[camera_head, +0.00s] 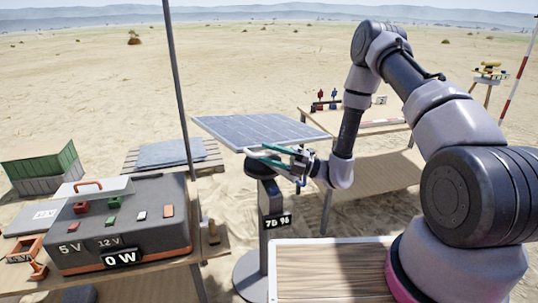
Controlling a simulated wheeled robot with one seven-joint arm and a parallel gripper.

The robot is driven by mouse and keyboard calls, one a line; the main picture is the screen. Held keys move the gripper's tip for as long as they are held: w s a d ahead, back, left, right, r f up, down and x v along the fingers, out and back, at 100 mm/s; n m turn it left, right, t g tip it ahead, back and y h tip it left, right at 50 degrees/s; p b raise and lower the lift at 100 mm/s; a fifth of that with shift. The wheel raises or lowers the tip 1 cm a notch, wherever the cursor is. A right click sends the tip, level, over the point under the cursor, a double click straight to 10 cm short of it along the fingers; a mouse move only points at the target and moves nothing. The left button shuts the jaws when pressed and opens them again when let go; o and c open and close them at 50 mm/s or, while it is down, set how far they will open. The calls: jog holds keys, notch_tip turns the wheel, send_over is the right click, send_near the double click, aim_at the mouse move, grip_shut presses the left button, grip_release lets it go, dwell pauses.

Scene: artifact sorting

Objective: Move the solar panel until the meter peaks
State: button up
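The solar panel (255,130) is a blue gridded panel in a pale frame, tilted on top of a grey stand (270,230) with a label reading "7D 96". My gripper (268,157) reaches in from the right at the panel's near edge, with its teal fingers just below or against that edge. I cannot tell whether the fingers are closed on the frame. The meter display (121,258) on the front of the grey power box (125,215) reads "0 W". Labels "5 V" and "12 V" show beside it.
The power box stands on a wooden table at the left. Green and grey crates (45,165) and a pallet with a flat blue panel (170,153) lie behind. A wooden-topped surface (330,272) is at the front. Another table (350,122) with small items stands behind my arm. A thin pole (178,80) rises left of the panel.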

jog(key=v, duration=1)
jog(key=shift+d, duration=0.35)
jog(key=shift+f, duration=0.15)
jog(key=s+d+r+n+g+h, duration=0.1)
jog(key=s+r+n+g+h, duration=0.35)
jog(key=r+n, duration=0.5)
jog(key=s+d+r+n+g+h, duration=0.1)
jog(key=s+r+n+g+h, duration=0.35)
jog(key=r+n, duration=0.55)
jog(key=s+d+r+n+t+h, duration=0.4)
jog(key=d+r+n+t+h, duration=0.1)
jog(key=d+r+n+t, duration=0.1)
jog(key=s+d+r+n+t+h, duration=0.4)
jog(key=s+d+r+n+t, duration=0.1)
jog(key=d+r+n+t, duration=0.1)
notch_tip(320, 180, up, 4)
jog(key=shift+s+f+n+t+h, duration=0.15)
jog(key=shift+n+t+h, duration=0.35)
jog(key=shift+n, duration=0.65)
